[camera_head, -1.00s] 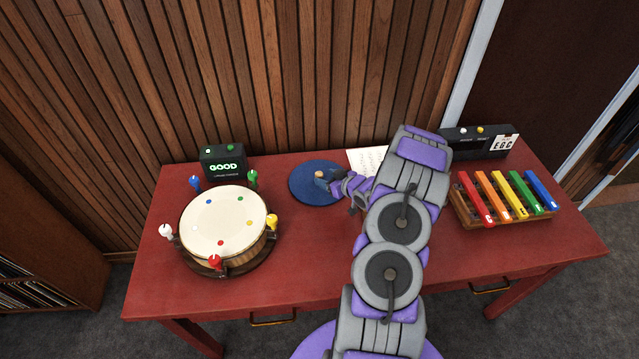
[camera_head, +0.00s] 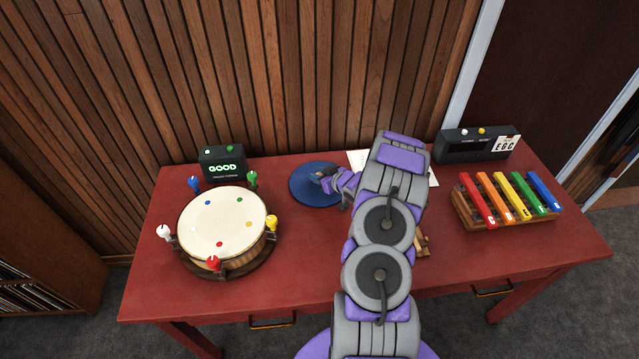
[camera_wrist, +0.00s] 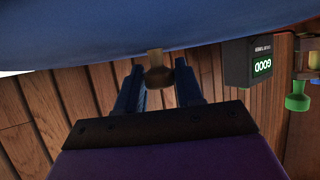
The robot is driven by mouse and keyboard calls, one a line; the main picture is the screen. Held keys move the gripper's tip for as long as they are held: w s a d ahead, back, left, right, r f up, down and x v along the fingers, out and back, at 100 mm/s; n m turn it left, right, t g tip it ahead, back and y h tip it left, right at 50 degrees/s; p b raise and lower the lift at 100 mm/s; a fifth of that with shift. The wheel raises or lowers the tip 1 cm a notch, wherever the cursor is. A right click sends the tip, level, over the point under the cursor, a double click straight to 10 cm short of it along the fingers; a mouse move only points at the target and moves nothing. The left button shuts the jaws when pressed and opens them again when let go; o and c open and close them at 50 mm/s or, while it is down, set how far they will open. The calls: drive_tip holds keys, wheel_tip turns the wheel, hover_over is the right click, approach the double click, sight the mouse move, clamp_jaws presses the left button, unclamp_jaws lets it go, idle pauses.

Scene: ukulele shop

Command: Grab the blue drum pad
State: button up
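The blue drum pad (camera_head: 314,190) is a flat round disc lying on the red table, left of the white sheet. In the wrist view its blue surface (camera_wrist: 150,22) fills the top of the upside-down picture. A small tan knob (camera_wrist: 157,72) meets that surface at its middle. My gripper (camera_wrist: 158,75) has its two blue fingers apart, one on each side of the knob, with narrow gaps showing. In the head view my gripper (camera_head: 318,178) is low over the pad and covers its right part and most of the knob.
A drum (camera_head: 222,222) with coloured pegs stands left on the red table (camera_head: 300,270). Behind it is a black box (camera_head: 222,163) reading GOOD. A xylophone (camera_head: 505,200) and a black device (camera_head: 475,146) stand right. A wooden slat wall (camera_head: 270,80) rises behind.

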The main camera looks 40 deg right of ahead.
drive_tip(key=shift+a+f, duration=0.1)
clamp_jaws()
